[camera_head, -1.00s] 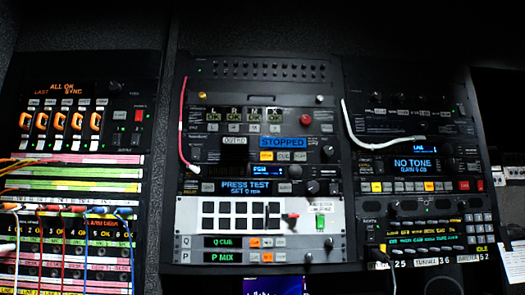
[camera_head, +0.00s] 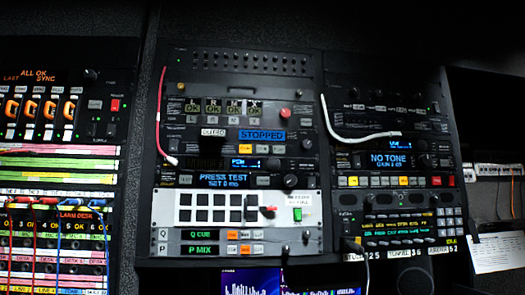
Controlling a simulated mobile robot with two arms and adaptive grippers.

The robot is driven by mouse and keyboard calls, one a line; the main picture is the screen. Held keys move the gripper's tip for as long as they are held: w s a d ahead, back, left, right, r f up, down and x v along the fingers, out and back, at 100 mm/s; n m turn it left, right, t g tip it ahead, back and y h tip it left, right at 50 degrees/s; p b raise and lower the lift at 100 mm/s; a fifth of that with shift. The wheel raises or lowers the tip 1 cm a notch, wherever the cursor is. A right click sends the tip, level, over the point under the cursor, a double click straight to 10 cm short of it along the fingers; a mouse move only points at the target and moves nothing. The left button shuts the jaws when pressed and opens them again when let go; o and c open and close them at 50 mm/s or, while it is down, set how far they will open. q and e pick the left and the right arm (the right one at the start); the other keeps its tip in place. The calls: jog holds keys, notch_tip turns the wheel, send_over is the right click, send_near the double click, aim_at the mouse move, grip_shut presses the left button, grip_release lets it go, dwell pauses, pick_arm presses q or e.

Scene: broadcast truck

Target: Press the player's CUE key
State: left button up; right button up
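The unit with the blue STOPPED display (camera_head: 262,135) is in the upper half of the middle rack. A short row of keys sits just under that display: a lit orange key (camera_head: 245,148) at the left and pale keys (camera_head: 267,149) to its right. The key lettering is too small for me to read, so I cannot tell which is CUE. A small white label-like window (camera_head: 213,132) is left of the display. Neither of my grippers is in view.
A red cable (camera_head: 161,120) hangs at the middle rack's left edge, and a white cable (camera_head: 350,138) crosses the right rack. Below are a white panel of black keys (camera_head: 165,210) and Q CUE and P MIX strips (camera_head: 197,249). A paper sheet (camera_head: 492,253) is at far right.

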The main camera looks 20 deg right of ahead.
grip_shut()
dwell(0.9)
